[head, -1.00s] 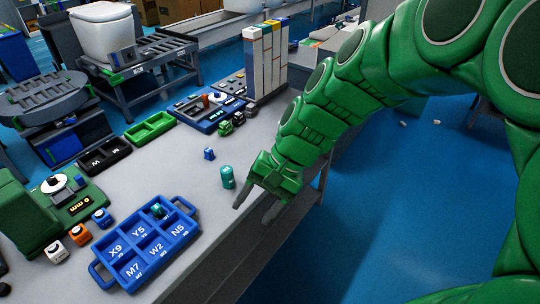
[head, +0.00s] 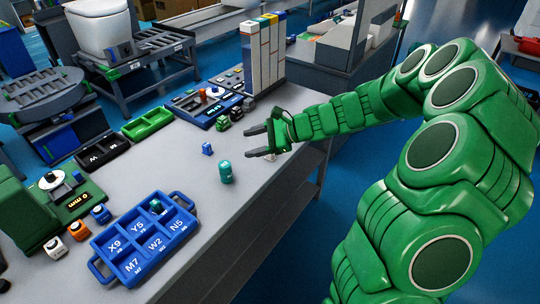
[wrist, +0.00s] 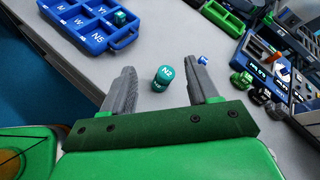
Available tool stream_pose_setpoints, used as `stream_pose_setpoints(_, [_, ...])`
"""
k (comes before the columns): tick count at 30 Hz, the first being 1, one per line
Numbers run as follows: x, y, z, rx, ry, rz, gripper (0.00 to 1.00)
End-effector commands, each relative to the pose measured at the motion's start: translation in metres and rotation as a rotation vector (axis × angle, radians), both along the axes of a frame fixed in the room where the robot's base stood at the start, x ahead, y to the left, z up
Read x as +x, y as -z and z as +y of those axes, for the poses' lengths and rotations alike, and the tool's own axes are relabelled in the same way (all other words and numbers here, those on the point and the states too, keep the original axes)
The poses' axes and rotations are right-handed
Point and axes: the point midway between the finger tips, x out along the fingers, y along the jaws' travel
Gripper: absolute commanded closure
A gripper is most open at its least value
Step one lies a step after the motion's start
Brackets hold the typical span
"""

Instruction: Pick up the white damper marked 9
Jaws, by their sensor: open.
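A small white damper (head: 55,248) with a dark top stands at the left of the bench in the head view, beside an orange one (head: 78,231) and a blue one (head: 101,214). Its marking is too small to read. My gripper (head: 249,142) is open and empty, near the right edge of the bench, well to the right of the white damper. The gripper also shows in the wrist view (wrist: 163,72), its two fingers apart. The white damper is not seen in the wrist view.
A teal cylinder (head: 225,172) and a small blue piece (head: 207,149) stand on the bench near my gripper. A blue compartment tray (head: 130,267) holds a teal piece. A green machine (head: 20,215) is behind the white damper.

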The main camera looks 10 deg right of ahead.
Motion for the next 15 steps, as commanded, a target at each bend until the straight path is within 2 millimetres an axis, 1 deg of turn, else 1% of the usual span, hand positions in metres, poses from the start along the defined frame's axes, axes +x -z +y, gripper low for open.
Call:
stream_pose_setpoints(1, [0.012,0.011,-0.009,0.025,0.047,0.031,0.40])
stream_pose_setpoints(3, [0.027,0.022,-0.022,0.059,0.117,0.069,0.40])
stream_pose_setpoints(5, [0.039,0.035,-0.034,0.085,0.175,0.105,0.40])
stream_pose_setpoints(8, [0.059,0.057,-0.057,0.127,0.277,0.162,0.40])
stream_pose_setpoints(9, [0.066,0.066,-0.066,0.144,0.318,0.186,0.40])
stream_pose_setpoints(12, [0.081,0.090,-0.091,0.183,0.415,0.242,0.40])
stream_pose_setpoints(15, [0.091,0.114,-0.113,0.218,0.501,0.296,0.40])
